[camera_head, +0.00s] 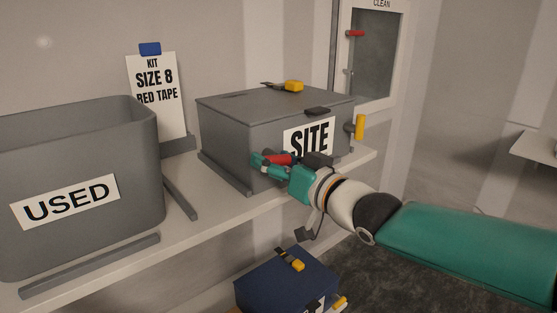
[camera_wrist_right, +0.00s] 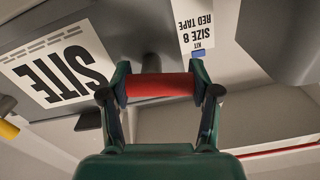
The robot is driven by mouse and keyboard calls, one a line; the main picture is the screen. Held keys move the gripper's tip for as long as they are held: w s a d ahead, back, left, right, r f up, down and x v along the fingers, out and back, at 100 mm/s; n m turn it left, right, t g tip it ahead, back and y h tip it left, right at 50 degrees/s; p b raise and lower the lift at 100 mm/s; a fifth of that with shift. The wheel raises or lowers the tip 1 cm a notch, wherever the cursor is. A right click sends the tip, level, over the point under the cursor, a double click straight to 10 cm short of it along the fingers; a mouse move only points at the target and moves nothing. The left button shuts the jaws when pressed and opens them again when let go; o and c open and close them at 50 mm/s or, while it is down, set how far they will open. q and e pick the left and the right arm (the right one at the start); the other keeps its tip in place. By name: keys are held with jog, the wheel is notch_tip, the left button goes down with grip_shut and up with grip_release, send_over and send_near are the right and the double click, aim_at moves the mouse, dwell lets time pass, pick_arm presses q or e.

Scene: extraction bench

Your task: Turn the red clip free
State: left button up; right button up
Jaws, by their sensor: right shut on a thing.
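The red clip (camera_head: 279,160) is on the front of the grey box labelled SITE (camera_head: 240,135), near its lower left. My right gripper (camera_head: 270,166) is at the clip, its fingers around it. In the right wrist view the red clip (camera_wrist_right: 160,85) lies crosswise between the two green fingertips, which touch its ends. A grey stub shows behind it, towards the box. My right gripper is shut on the red clip. My left gripper is in neither view.
A grey bin labelled USED (camera_head: 150,150) stands left on the shelf (camera_head: 185,240). A card (camera_head: 157,110) reads KIT SIZE 8 RED TAPE. A yellow clip (camera_head: 360,126) is at the box's right end. A blue box (camera_head: 285,283) sits below. A cabinet marked CLEAN (camera_head: 397,60) hangs behind.

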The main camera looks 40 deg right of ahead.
jog(key=shift+f+n+b, duration=0.2)
jog(key=shift+n+b, duration=0.3)
jog(key=shift+n, duration=0.2)
jog(key=shift+r+n, duration=0.1)
jog(key=shift+n, duration=0.7)
jog(key=o, duration=1.2)
jog(key=shift+c, duration=0.2)
jog(key=shift+s, duration=0.15)
jog(key=s+d, duration=0.1)
jog(key=s, duration=1)
jog(key=shift+s, duration=0.35)
